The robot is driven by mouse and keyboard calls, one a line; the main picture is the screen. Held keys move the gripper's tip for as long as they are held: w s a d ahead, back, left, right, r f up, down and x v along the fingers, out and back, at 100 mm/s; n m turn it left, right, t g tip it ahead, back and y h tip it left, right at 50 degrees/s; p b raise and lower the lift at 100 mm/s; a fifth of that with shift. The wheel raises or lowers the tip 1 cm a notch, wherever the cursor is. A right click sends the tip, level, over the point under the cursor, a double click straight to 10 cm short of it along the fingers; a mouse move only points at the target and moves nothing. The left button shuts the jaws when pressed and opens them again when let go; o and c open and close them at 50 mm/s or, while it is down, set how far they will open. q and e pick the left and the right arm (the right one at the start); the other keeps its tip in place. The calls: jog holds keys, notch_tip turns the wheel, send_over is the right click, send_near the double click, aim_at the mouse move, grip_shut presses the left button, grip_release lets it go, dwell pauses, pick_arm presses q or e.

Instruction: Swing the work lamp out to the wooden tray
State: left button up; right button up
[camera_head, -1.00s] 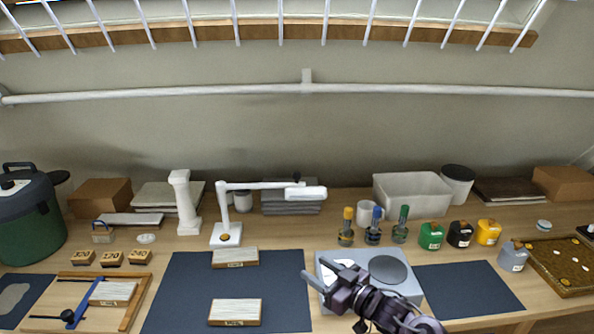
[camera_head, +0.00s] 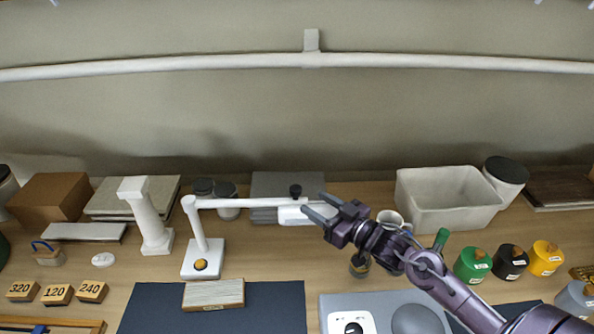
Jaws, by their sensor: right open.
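The white work lamp stands at the back of the bench, with its square base and orange knob (camera_head: 201,262). Its arm (camera_head: 245,203) reaches right from the post to a white lamp head (camera_head: 289,216) with a black knob on top. My right gripper (camera_head: 313,205) is open at the right end of the lamp head, its fingers overlapping the head in view. I cannot tell whether they touch it. A light wooden tray (camera_head: 88,326) is cut off at the bottom left; only its back edge shows. My left gripper is out of view.
A white bin (camera_head: 447,203) and bottles, including a green one (camera_head: 473,265), stand to the right. A white column (camera_head: 147,216) stands left of the lamp. A wooden block (camera_head: 213,294) lies on the dark mat (camera_head: 160,305). A grey appliance (camera_head: 375,305) is in front.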

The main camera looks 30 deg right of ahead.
aim_at(300, 193)
jog(key=x, duration=0.1)
jog(key=p+x, duration=0.1)
jog(key=x, duration=0.1)
jog(key=shift+r, duration=0.3)
jog(key=p+x, duration=0.1)
jog(key=x, duration=0.3)
jog(key=shift+w+f, duration=0.15)
jog(key=shift+w+a, duration=0.1)
jog(key=shift+w, duration=0.15)
jog(key=shift+c, duration=0.4)
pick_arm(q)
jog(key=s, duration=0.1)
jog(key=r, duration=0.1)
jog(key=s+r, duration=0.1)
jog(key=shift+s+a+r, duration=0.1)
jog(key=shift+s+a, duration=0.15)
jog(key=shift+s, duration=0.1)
pick_arm(e)
grip_shut()
